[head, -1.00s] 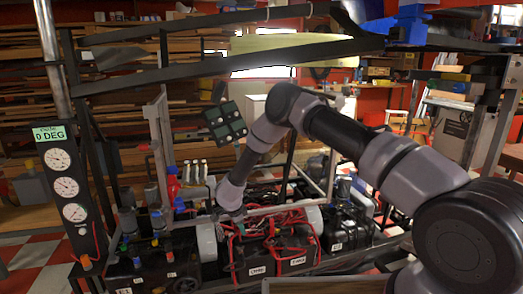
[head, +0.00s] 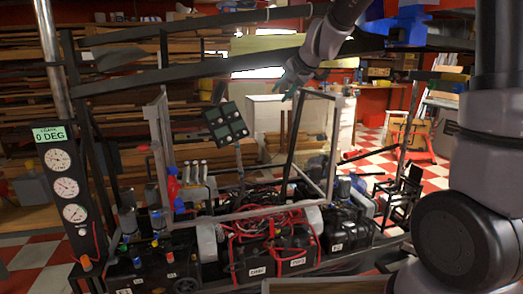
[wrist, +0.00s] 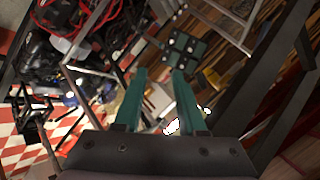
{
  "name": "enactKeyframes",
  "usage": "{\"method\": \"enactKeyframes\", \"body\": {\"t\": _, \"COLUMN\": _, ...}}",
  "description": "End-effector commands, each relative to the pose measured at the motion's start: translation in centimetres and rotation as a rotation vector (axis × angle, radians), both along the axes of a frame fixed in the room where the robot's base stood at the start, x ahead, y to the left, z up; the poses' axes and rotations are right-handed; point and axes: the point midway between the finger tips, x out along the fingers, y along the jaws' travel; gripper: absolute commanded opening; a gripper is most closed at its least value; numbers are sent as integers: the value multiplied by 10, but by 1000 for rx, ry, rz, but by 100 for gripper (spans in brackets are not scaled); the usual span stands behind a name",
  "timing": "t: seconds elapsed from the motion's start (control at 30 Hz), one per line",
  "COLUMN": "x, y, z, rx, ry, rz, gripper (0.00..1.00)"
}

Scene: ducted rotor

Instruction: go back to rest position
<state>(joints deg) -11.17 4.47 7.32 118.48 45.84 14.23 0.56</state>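My gripper (head: 291,88) is raised above the ducted rotor rig, near the top of the head view, small and partly dark there. In the wrist view my gripper (wrist: 158,95) shows two teal fingers standing apart with nothing between them. The rig (head: 265,218) stands below, with black boxes, red cables and a metal frame. A dark panel with several round buttons (head: 225,122) stands on a post left of my gripper; it also shows in the wrist view (wrist: 183,48) beyond the fingertips. Nothing is held.
A gauge panel (head: 64,185) reading 0 DEG stands at the left. Long dark beams (head: 200,70) cross above the rig, close to my arm. A white cabinet (head: 305,125) and wood shelves stand behind. Checkered floor (head: 375,165) is open at the back right.

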Motion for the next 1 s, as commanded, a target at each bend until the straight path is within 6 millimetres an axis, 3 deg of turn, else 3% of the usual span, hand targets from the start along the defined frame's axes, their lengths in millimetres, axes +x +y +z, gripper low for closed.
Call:
{"method": "enactKeyframes", "body": {"t": 0.03, "x": -21, "y": -16, "z": 17, "rx": -19, "ry": -14, "rz": 15, "gripper": 40}}
{"method": "enactKeyframes", "body": {"t": 0.1, "x": -49, "y": -36, "z": 31, "rx": -52, "ry": -18, "rz": 40, "gripper": 40}}
{"method": "enactKeyframes", "body": {"t": 0.27, "x": -118, "y": -81, "z": 51, "rx": -135, "ry": -12, "rz": 77, "gripper": 40}}
{"method": "enactKeyframes", "body": {"t": 0.5, "x": -224, "y": -143, "z": 48, "rx": -267, "ry": 32, "rz": 84, "gripper": 40}}
{"method": "enactKeyframes", "body": {"t": 0.6, "x": -258, "y": -162, "z": 41, "rx": -310, "ry": 54, "rz": 75, "gripper": 40}}
{"method": "enactKeyframes", "body": {"t": 0.8, "x": -294, "y": -180, "z": 29, "rx": -356, "ry": 83, "rz": 60, "gripper": 40}}
{"method": "enactKeyframes", "body": {"t": 1.0, "x": -298, "y": -183, "z": 27, "rx": -362, "ry": 90, "rz": 58, "gripper": 40}}
